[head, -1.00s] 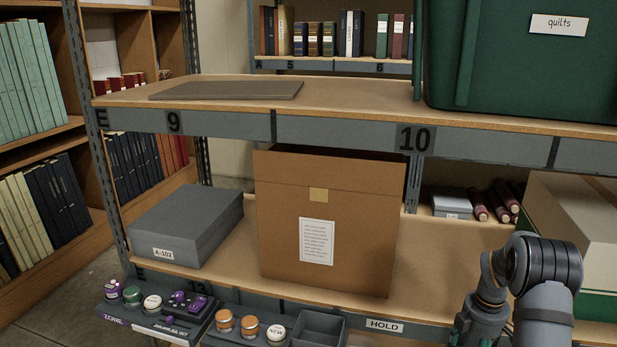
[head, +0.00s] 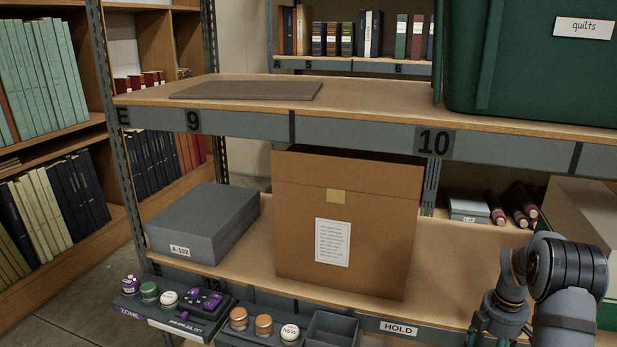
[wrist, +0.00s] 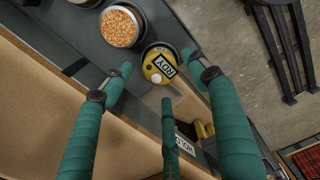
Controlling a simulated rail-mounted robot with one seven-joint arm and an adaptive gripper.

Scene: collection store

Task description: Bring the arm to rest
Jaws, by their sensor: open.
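My gripper (wrist: 160,75) has teal padded fingers, spread apart with nothing between them. In the wrist view it points down over the front edge of the lower shelf. A yellow button marked RDY (wrist: 158,64) shows below and between the fingertips; I cannot tell the exact gap. In the head view my arm is bent at the lower right, in front of the lower shelf by the HOLD label (head: 399,328).
A brown carton (head: 375,235) and a grey box A-102 (head: 205,225) stand on the lower shelf. A ledge with several buttons and an empty grey tray (head: 333,330) runs along its front. A green quilts bin (head: 520,60) is above. Black metalwork (wrist: 280,45) stands on the floor.

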